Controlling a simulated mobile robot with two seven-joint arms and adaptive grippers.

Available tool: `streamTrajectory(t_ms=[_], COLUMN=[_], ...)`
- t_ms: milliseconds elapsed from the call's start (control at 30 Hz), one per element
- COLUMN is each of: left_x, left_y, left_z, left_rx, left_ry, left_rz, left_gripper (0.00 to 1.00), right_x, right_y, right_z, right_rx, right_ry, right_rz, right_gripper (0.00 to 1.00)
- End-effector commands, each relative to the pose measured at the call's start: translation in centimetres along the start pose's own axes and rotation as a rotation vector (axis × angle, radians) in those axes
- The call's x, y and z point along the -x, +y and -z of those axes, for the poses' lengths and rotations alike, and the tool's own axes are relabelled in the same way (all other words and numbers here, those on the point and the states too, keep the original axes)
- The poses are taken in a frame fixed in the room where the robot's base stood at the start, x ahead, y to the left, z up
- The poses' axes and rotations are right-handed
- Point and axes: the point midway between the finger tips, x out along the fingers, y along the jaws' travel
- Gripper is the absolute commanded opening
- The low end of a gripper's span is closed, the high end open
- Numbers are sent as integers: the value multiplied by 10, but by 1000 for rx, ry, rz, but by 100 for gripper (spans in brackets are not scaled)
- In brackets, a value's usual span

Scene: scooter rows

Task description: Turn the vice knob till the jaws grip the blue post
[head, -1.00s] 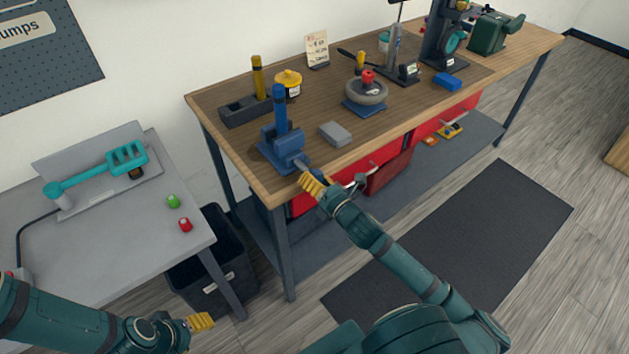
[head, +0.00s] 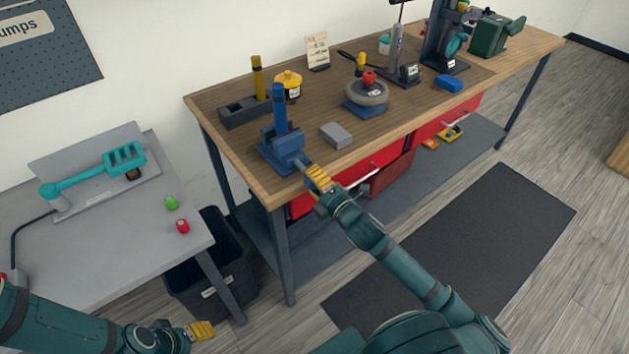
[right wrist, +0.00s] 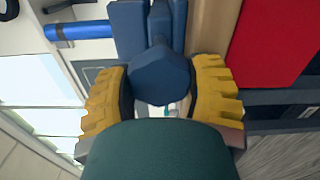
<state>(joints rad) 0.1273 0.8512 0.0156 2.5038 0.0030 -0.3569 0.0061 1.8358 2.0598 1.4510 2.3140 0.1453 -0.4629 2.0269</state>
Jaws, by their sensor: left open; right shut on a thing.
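The blue vice (head: 283,146) stands at the near left corner of the wooden workbench. The blue post (head: 280,110) stands upright at the vice; whether the jaws touch it is too small to tell. In the right wrist view the post (right wrist: 78,30) lies sideways at upper left. My right gripper (head: 317,180) is at the front of the vice, shut on the vice knob. The wrist view shows the dark blue faceted knob (right wrist: 159,75) between its yellow fingers (right wrist: 160,95). My left gripper (head: 203,330) is open and empty, low at the left, away from the vice.
A grey block (head: 336,135) lies right of the vice. A dark holder with a yellow post (head: 257,78) and a yellow pot (head: 288,83) stand behind. The grey side table (head: 110,240) and a black bin (head: 212,275) are at left.

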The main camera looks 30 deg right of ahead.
Motion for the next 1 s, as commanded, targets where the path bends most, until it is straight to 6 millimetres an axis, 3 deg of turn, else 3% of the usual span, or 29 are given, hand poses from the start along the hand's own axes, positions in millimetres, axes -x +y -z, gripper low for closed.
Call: streamTrajectory(t_ms=[533, 567, 633, 1000], left_x=[-1, -1, -1, 0], left_y=[0, 0, 0, 0], left_z=[0, 0, 0, 0], left_rx=[0, 0, 0, 0], left_ry=[-1, -1, -1, 0], left_rz=[0, 0, 0, 0], left_gripper=[59, 59, 59, 59], right_x=[0, 0, 0, 2], right_y=[-3, -3, -2, -1], right_z=[3, 3, 3, 1], right_rx=[-31, -31, -29, -26], right_ry=[6, 6, 5, 2], right_rz=[7, 7, 6, 2], right_gripper=[19, 65, 88, 88])
